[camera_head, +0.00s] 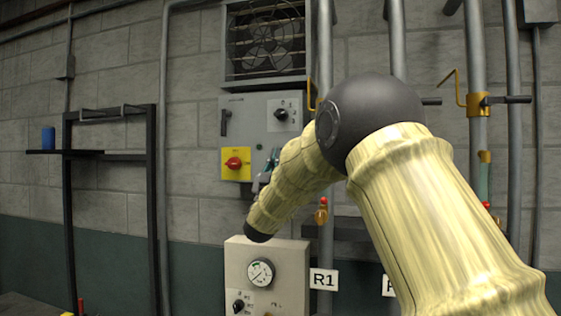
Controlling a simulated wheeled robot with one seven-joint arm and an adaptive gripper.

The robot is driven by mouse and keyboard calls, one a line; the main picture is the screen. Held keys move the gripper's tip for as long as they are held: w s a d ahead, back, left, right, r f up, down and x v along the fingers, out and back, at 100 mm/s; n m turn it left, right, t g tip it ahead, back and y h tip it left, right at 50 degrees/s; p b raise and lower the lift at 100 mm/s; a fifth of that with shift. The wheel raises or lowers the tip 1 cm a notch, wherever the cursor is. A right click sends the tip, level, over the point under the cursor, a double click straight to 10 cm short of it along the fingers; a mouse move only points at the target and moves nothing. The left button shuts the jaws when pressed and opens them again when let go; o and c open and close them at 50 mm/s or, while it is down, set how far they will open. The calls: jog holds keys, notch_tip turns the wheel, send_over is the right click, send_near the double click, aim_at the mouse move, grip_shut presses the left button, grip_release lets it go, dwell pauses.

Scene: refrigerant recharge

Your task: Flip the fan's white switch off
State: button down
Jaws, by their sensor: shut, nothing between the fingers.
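The fan (266,42) sits behind a grille in a dark frame high on the wall. Below it is a grey control panel (250,106). The panel has a black handle (226,122) at left, a black knob on a pale plate (281,114) at right, and a red knob on a yellow plate (234,163) at lower left. I cannot make out a white switch clearly; it may be hidden by my arm. My gripper (268,168) shows small and partly hidden at the panel's lower part, fingers shut and empty. I cannot tell whether it touches the panel.
A beige box with a gauge (260,272) stands below the panel, next to an R1 label (323,279). Vertical pipes with yellow-handled valves (478,103) run at right. A black rack (110,112) with a blue object (48,138) stands at left.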

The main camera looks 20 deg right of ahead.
jog(key=s+a+f+b, duration=0.5)
jog(key=s+a+b, duration=0.1)
jog(key=s, duration=0.4)
jog(key=shift+s+f+b, duration=0.15)
jog(key=shift+s+b, duration=0.05)
jog(key=shift+b, duration=0.4)
jog(key=shift+s+a, duration=0.1)
